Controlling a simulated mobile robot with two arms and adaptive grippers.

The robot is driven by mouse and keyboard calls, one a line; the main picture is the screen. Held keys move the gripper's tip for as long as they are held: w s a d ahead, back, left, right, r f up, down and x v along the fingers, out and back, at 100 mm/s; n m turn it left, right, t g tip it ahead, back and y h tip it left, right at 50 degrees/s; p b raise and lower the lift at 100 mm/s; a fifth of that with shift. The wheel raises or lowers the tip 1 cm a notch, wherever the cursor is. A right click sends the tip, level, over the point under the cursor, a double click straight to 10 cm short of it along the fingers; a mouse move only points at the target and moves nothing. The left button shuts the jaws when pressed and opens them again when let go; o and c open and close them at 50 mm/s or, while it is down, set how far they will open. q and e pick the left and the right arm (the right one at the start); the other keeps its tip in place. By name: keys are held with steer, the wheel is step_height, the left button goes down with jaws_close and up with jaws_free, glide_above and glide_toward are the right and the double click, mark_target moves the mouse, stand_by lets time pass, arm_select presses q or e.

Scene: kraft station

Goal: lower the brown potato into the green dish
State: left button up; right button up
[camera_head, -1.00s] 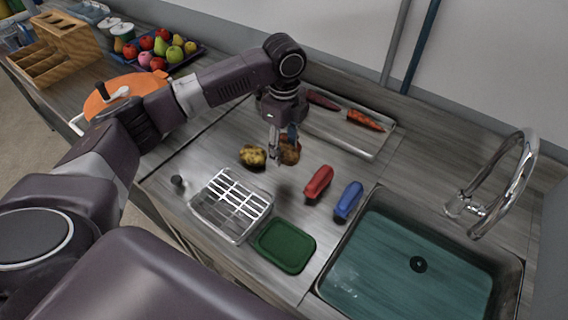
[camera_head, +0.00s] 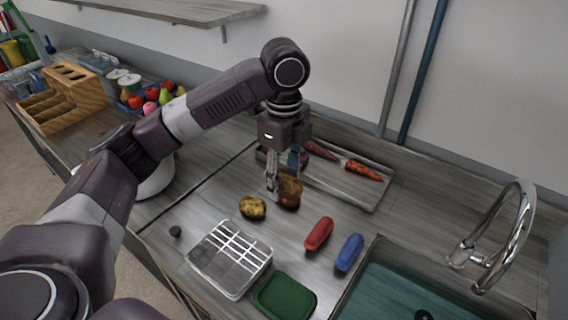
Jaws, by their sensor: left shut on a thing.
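My left gripper (camera_head: 273,178) points down and is shut on the brown potato (camera_head: 289,191), which it holds above the worktop. The green dish (camera_head: 284,297) lies near the front of the worktop, below and apart from the potato in the picture. It looks empty. A yellowish potato (camera_head: 252,207) lies on the worktop just left of the held one. My right gripper is not in view.
A wire rack tray (camera_head: 229,258) stands left of the dish. A red block (camera_head: 318,234) and a blue block (camera_head: 349,252) lie right of it, beside the sink (camera_head: 400,285). A metal tray (camera_head: 375,196) with carrots lies behind the gripper.

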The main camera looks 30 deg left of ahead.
arm_select(q)
steer(key=s+d+f+p, duration=0.3)
steer(key=s+d+f, duration=0.15)
steer(key=s, duration=0.35)
glide_above(285, 300)
step_height(285, 300, down, 9)
steer(key=shift+r+p, duration=0.15)
steer(key=shift+p, duration=0.15)
steer(key=shift+f, duration=0.35)
steer(key=shift+f, duration=0.2)
stand_by(0.6)
steer(key=shift+f+b, duration=0.95)
steer(key=shift+f, duration=1.4)
stand_by(0.8)
